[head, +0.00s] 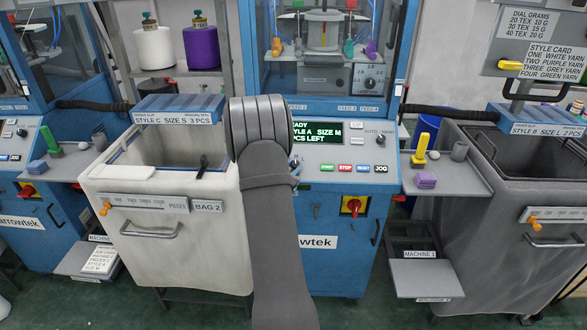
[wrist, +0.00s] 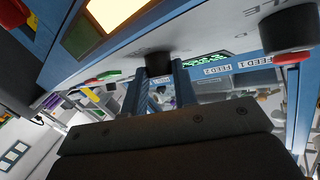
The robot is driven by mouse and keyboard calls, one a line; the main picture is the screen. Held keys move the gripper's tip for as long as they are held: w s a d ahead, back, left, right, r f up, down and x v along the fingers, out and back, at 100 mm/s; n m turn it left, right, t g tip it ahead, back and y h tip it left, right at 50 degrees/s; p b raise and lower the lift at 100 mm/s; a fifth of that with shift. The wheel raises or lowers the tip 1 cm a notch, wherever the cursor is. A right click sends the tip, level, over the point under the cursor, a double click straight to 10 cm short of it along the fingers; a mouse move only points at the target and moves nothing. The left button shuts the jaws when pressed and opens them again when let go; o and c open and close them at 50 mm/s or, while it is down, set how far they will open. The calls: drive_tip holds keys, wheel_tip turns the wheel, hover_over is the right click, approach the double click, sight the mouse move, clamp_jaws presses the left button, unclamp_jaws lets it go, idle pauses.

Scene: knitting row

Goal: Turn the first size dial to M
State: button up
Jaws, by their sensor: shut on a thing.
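My gripper (wrist: 158,80) is shut on a black round knob (wrist: 158,62) on the pale panel of the middle blue machine. The knob sits between the two blue-grey fingers, and its pointer and markings cannot be read. It appears to be the size dial, but no size label shows. In the head view my arm covers the knob, and only a bit of my gripper (head: 295,168) shows beside the arm. The green display (head: 318,132) reads STYLE A, SIZE M. A second black knob (wrist: 285,28) stands apart by a partly visible STYLE label.
Push buttons (head: 345,168) line the panel right of my arm. A white bin (head: 165,250) marked BAG 2 stands at left and a grey bin (head: 520,190) at right. A small shelf (head: 450,178) holds a yellow-handled item and a purple block.

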drive_tip(key=shift+r+m+g+h, duration=0.1)
drive_tip(key=shift+m+g+h, duration=0.4)
drive_tip(key=shift+m, duration=0.3)
drive_tip(key=o, duration=1)
drive_tip(key=shift+a, duration=0.15)
drive_tip(key=v, duration=1.7)
drive_tip(key=shift+a, duration=0.2)
drive_tip(key=shift+w+d, duration=0.1)
